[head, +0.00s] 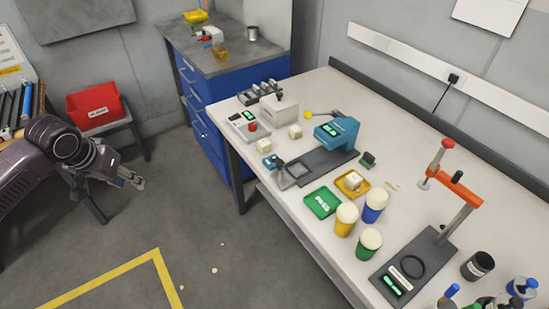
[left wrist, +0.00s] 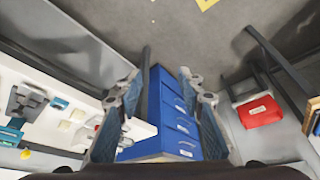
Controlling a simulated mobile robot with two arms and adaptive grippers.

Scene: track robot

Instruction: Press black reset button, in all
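My left gripper (head: 135,182) hangs over the floor at the left of the head view, well away from the workbench. Its two fingers stand apart with nothing between them in the left wrist view (left wrist: 163,88). On the white workbench (head: 318,88), a grey control box (head: 248,126) has a red button and a green display. An orange press stand (head: 455,188) carries a red knob and a black knob (head: 457,176). A teal device (head: 336,132) with a green display stands between them. I cannot tell which part is the black reset button. My right gripper is not in view.
Blue drawers (head: 205,125) stand at the bench's far end. A red bin (head: 95,104) rests on a stand at the left. Yellow, blue and green cups (head: 346,219) and small trays (head: 323,202) are on the bench. The floor before the bench is mostly clear.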

